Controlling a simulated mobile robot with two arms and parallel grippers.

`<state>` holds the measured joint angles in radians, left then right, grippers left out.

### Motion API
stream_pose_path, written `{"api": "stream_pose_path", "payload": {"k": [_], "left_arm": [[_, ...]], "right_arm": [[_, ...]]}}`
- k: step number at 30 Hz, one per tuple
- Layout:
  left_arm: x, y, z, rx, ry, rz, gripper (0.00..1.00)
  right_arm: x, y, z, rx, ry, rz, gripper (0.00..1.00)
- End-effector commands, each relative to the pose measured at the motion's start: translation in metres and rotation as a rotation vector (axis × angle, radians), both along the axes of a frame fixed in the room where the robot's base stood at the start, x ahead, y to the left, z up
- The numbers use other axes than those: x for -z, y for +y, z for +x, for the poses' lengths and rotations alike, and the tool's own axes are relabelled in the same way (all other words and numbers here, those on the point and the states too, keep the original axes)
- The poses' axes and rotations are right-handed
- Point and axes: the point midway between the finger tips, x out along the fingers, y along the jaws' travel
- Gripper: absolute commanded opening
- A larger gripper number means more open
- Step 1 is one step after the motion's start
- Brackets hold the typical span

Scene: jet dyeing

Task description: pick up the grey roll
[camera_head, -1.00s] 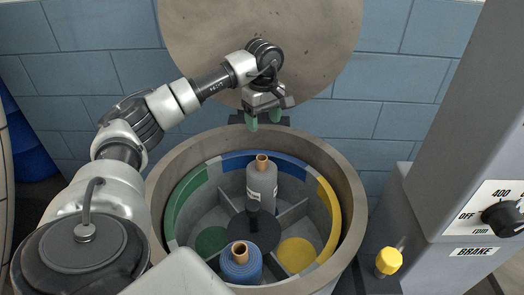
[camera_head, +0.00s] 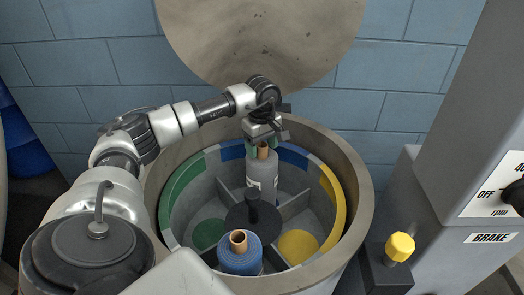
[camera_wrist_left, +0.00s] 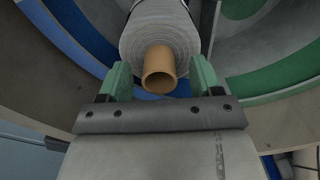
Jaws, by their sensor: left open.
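The grey roll (camera_head: 268,172) stands upright in the far compartment of the round drum, by the blue-marked section. It has an orange-brown core that sticks out at its top. My left gripper (camera_head: 262,148) is over the roll's top. In the left wrist view the gripper (camera_wrist_left: 161,82) is open, with one green fingertip on each side of the core of the grey roll (camera_wrist_left: 160,30). Whether the fingertips touch the core or the roll I cannot tell. My right gripper is not in view.
A blue roll (camera_head: 240,258) stands in the near compartment. The drum (camera_head: 352,190) has a raised rim, dividers and a black central post (camera_head: 252,198). Green and yellow compartments are empty. A grey control cabinet (camera_head: 455,150) and yellow knob (camera_head: 399,246) are at right.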

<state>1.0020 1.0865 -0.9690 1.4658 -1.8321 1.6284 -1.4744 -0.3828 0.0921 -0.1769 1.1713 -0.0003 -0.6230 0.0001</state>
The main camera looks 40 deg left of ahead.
Motion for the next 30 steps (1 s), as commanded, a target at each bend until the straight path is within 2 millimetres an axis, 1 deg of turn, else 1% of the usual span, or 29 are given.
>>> {"api": "stream_pose_path", "payload": {"k": [1, 3, 11, 14, 21, 24, 30], "left_arm": [[0.0075, -0.0003, -0.0003, 0.000, 0.003, 0.000, 0.65], [0.0125, -0.0001, 0.0000, 0.000, 0.001, 0.000, 0.65], [0.0147, -0.0001, 0.0002, 0.000, -0.001, 0.000, 0.65], [0.0146, -0.0002, 0.0003, 0.000, -0.001, 0.000, 0.51], [0.0145, -0.0003, 0.0002, 0.000, -0.001, 0.000, 0.14], [0.0144, -0.0003, 0.0002, 0.000, 0.000, 0.000, 0.00], [0.0133, -0.0002, 0.0006, 0.000, -0.003, -0.001, 0.00]], "right_arm": [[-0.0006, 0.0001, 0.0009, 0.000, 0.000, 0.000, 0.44], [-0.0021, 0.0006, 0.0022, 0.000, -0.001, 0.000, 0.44], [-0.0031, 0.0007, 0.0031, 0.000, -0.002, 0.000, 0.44], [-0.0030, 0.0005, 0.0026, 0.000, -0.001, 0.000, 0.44], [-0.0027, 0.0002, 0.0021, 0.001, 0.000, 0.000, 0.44], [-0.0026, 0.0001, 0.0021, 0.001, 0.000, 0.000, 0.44], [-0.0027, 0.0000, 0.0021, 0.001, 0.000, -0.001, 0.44]]}}
